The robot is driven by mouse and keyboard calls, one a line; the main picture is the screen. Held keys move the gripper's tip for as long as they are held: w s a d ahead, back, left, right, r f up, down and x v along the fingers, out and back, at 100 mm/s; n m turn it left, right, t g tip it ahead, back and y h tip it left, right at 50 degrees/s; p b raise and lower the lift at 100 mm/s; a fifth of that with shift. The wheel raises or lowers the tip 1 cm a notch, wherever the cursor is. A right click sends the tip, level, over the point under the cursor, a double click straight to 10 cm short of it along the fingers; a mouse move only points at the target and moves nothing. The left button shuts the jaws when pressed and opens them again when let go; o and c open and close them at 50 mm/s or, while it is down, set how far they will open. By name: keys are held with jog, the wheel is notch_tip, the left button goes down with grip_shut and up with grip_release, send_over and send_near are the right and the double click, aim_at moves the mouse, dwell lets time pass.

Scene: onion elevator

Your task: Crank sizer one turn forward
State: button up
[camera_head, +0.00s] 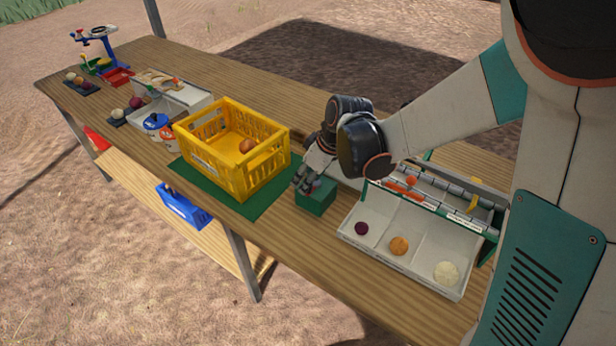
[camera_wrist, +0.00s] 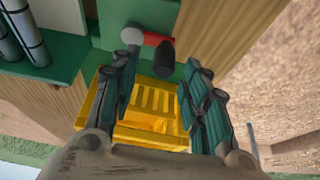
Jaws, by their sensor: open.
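The sizer (camera_head: 352,237) stands at the right of the table, with rollers on top and a three-part tray in front holding a purple, an orange and a pale onion. A green block (camera_head: 316,197) sits at its left end. In the wrist view the crank shows a grey hub (camera_wrist: 132,36), a short red arm (camera_wrist: 153,39) and a black handle (camera_wrist: 167,58). My gripper (camera_head: 307,181) is over the green block. In the wrist view my gripper (camera_wrist: 160,75) is open, its fingers on either side of the handle, with no clear grip; contact cannot be told. The crank is hidden in the head view.
A yellow crate (camera_head: 213,175) with an onion (camera_head: 247,146) inside stands on a green mat (camera_head: 258,205) just left of my gripper. Farther left are a white bin (camera_head: 190,97), small buckets (camera_head: 157,122) and a blue scale (camera_head: 103,48). A blue crate (camera_head: 182,207) is below the table.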

jog(key=shift+r+p, duration=1.75)
jog(key=shift+r, duration=1)
jog(key=s+d+r+m+t+h, duration=0.2)
jog(key=s+d+r+m, duration=0.3)
jog(key=s+d+r, duration=0.5)
jog(key=s+d+r+m+t+h, duration=0.1)
jog(key=s+d+m, duration=0.4)
jog(key=s, duration=0.6)
notch_tip(320, 180, up, 2)
jog(key=shift+d+r+t+h, duration=0.1)
jog(key=shift+d+t+h, duration=0.2)
jog(key=shift+d+t, duration=0.45)
